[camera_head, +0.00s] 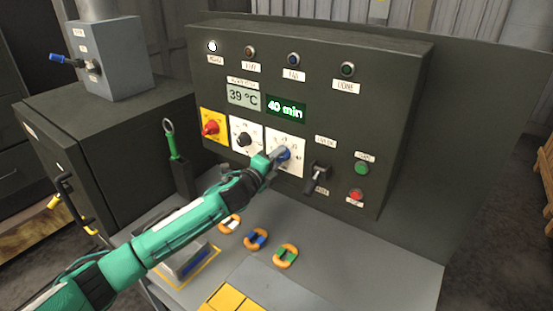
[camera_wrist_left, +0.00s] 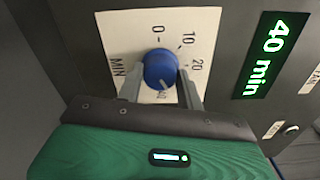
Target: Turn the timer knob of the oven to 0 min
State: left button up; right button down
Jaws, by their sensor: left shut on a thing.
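The blue timer knob (camera_head: 284,153) sits on a white dial plate on the dark oven panel (camera_head: 330,140). In the left wrist view the knob (camera_wrist_left: 160,69) shows its dial marks 0, 10 and 20, and its pointer mark is turned to the lower side, near the 40 mark. The green display (camera_head: 286,106) reads 40 min; it also shows in the left wrist view (camera_wrist_left: 270,55). My left gripper (camera_head: 277,156) is shut on the knob, one finger on each side of it (camera_wrist_left: 160,88). My right gripper is not in view.
A red knob (camera_head: 210,127) and a black knob (camera_head: 243,140) are to the left. A dark lever (camera_head: 318,178) and green (camera_head: 362,168) and red (camera_head: 356,195) buttons are to the right. Several orange rings with coloured parts lie on the grey table (camera_head: 385,270) below.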

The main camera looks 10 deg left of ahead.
pick_arm(q)
jog(key=n+p, duration=0.1)
jog(key=n, duration=1.1)
jog(key=shift+f, duration=0.1)
jog(key=n, duration=0.3)
jog(key=shift+n, duration=0.3)
jog(key=n, duration=0.4)
jog(key=shift+n, duration=0.3)
jog(key=n, duration=0.3)
jog(key=shift+n, duration=0.3)
jog(key=n+p, duration=0.1)
jog(key=n, duration=0.2)
jog(key=shift+n, duration=1.9)
